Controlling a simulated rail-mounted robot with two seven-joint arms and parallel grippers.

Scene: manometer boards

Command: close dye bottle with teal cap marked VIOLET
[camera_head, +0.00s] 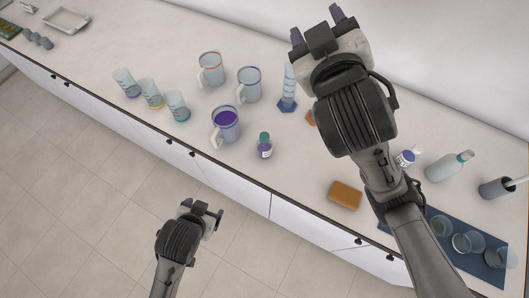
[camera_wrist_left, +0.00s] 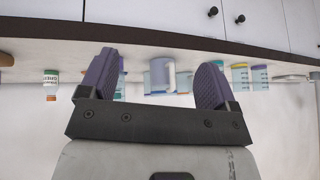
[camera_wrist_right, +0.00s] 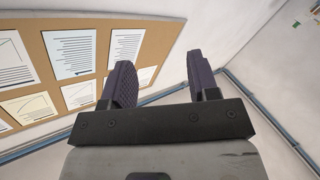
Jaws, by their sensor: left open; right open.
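A small dye bottle (camera_head: 265,151) with a violet body, white label and teal cap (camera_head: 264,137) stands upright on the counter in the head view. The cap sits at its top; I cannot tell how tightly, and the label is too small to read. My left gripper (camera_head: 202,208) is open and empty, in front of the counter and left of the bottle; its fingers also show in the left wrist view (camera_wrist_left: 158,70). My right gripper (camera_head: 316,25) is open and empty, raised near the back wall; the right wrist view (camera_wrist_right: 160,65) shows it facing a notice board.
A mug of violet liquid (camera_head: 225,124) stands left of the bottle, with other mugs and cups behind. A sponge (camera_head: 345,195) lies to its right. A blue-marked bottle (camera_head: 405,158) and a blue mat (camera_head: 440,222) with beakers are farther right. My right arm hides part of the counter.

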